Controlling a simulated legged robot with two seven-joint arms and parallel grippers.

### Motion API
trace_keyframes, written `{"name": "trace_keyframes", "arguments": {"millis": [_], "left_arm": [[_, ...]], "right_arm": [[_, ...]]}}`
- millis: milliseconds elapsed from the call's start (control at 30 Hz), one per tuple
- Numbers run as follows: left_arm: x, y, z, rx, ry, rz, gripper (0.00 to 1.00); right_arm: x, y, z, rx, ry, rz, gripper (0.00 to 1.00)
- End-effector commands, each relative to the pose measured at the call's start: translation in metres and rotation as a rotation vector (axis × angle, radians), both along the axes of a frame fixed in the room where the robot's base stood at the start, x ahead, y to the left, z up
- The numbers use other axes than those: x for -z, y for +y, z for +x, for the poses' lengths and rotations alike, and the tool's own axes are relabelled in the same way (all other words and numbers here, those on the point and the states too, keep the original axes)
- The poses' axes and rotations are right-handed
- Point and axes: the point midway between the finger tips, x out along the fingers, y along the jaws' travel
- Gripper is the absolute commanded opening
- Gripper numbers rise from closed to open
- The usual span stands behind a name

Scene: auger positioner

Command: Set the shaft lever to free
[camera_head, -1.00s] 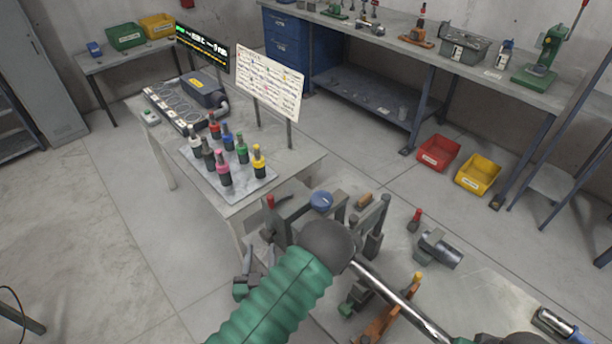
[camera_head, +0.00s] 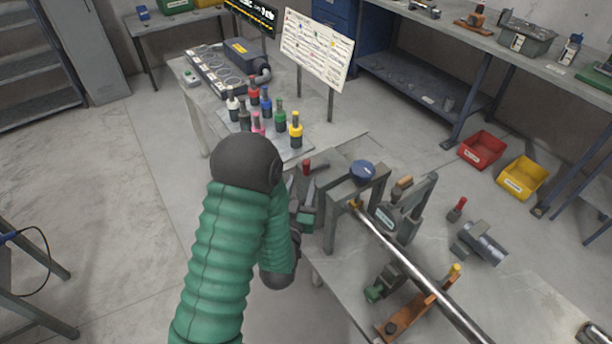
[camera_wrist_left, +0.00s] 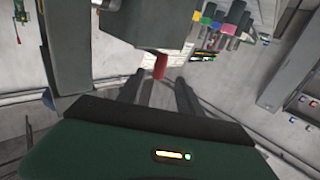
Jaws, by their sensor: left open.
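A lever with a red grip (camera_head: 307,168) stands at the left end of the grey shaft fixture (camera_head: 345,195). In the left wrist view, the red grip (camera_wrist_left: 160,67) shows just beyond and between my fingertips, against a dark grey block (camera_wrist_left: 150,25). My left gripper (camera_head: 306,197) is beside the fixture's left side, partly hidden by my green arm. Its two fingers (camera_wrist_left: 158,90) are apart with nothing between them. Contact with the red grip cannot be told. A long bright shaft (camera_head: 415,268) runs from the fixture toward the lower right. My right gripper is out of view.
A blue round knob (camera_head: 362,171) tops the fixture. An orange-brown stand (camera_head: 415,314) and a grey cylinder part (camera_head: 480,243) are on the same table. Several coloured bottles (camera_head: 296,128) stand on a plate behind. Open floor (camera_head: 130,215) lies to the left.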

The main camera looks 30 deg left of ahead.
Motion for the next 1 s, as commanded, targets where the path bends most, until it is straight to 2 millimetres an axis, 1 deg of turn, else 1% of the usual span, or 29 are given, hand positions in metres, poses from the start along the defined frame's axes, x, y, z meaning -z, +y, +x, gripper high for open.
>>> {"name": "trace_keyframes", "arguments": {"millis": [33, 300, 367, 400, 500, 600, 700, 900, 933, 1000], "left_arm": [[0.012, 0.002, 0.004, -0.001, -0.008, 0.002, 0.42], [0.011, 0.007, 0.016, 0.000, -0.006, 0.003, 0.42], [-0.001, 0.012, 0.028, 0.000, -0.001, 0.000, 0.42], [-0.002, 0.016, 0.037, -0.001, -0.001, 0.000, 0.42], [-0.001, 0.023, 0.054, -0.001, 0.001, 0.001, 0.42], [0.000, 0.027, 0.064, -0.001, 0.001, 0.001, 0.42], [0.000, 0.028, 0.067, 0.000, 0.001, 0.001, 0.42], [0.001, 0.028, 0.067, 0.000, 0.001, 0.001, 0.42], [0.001, 0.028, 0.067, 0.000, 0.001, 0.001, 0.40], [0.001, 0.028, 0.067, 0.000, 0.001, 0.001, 0.31]], "right_arm": [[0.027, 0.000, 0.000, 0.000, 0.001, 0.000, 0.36], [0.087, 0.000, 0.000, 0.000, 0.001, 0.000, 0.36], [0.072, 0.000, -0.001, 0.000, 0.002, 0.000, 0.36], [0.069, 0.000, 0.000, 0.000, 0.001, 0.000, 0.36], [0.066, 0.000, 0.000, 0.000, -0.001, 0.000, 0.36], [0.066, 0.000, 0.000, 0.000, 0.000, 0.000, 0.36], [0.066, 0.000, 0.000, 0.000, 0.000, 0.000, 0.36], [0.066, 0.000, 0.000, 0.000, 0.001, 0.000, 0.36], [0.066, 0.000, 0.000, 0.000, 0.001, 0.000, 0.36], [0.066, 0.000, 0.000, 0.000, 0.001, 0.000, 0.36]]}}
